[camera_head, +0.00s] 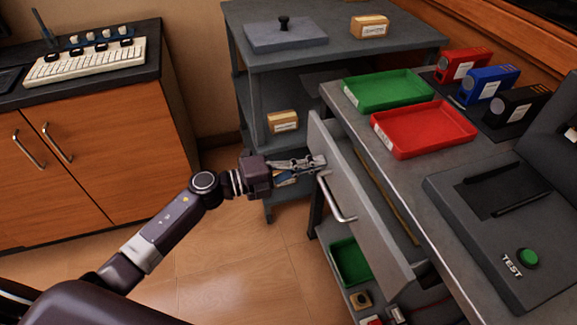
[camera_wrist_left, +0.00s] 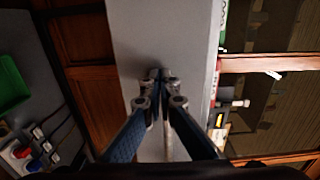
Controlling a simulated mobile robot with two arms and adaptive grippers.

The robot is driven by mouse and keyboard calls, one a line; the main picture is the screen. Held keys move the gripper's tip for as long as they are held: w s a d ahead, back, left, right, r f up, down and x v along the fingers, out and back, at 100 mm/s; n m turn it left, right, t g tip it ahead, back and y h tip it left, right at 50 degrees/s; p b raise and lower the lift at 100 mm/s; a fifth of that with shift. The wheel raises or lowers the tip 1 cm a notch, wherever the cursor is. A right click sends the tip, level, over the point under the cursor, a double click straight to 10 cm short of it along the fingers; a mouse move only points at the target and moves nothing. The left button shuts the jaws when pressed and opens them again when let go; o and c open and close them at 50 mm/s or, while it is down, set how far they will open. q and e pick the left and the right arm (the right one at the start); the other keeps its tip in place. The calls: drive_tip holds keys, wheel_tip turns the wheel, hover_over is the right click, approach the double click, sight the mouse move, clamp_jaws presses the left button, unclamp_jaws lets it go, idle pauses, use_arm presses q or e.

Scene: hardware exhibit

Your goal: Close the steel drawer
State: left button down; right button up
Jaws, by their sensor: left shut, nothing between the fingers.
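The steel drawer (camera_head: 365,205) is pulled partly out of the grey workbench, with a gap showing its inside behind the front panel. Its bar handle (camera_head: 336,200) runs along the outer face of the front. My left gripper (camera_head: 320,162) is shut and empty, with its fingertips at the drawer front near the upper end of the handle. In the left wrist view the shut fingers (camera_wrist_left: 160,82) point at the pale drawer front (camera_wrist_left: 150,35); whether they touch it I cannot tell. The handle shows between and below the fingers there. My right gripper is not in view.
The workbench top (camera_head: 405,175) carries a green tray (camera_head: 388,90), a red tray (camera_head: 425,128), several small boxed devices and a test unit (camera_head: 490,215). A grey shelf unit (camera_head: 330,45) stands behind. A wooden cabinet (camera_head: 95,150) stands left. The floor (camera_head: 235,260) between is clear.

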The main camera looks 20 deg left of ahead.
use_arm(q)
drive_tip(key=x, duration=0.6)
drive_tip(key=shift+w, duration=0.1)
drive_tip(key=shift+d+r, duration=0.1)
drive_tip(key=shift+d, duration=0.05)
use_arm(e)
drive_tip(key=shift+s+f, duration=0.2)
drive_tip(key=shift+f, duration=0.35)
use_arm(q)
drive_tip(key=shift+w, duration=0.1)
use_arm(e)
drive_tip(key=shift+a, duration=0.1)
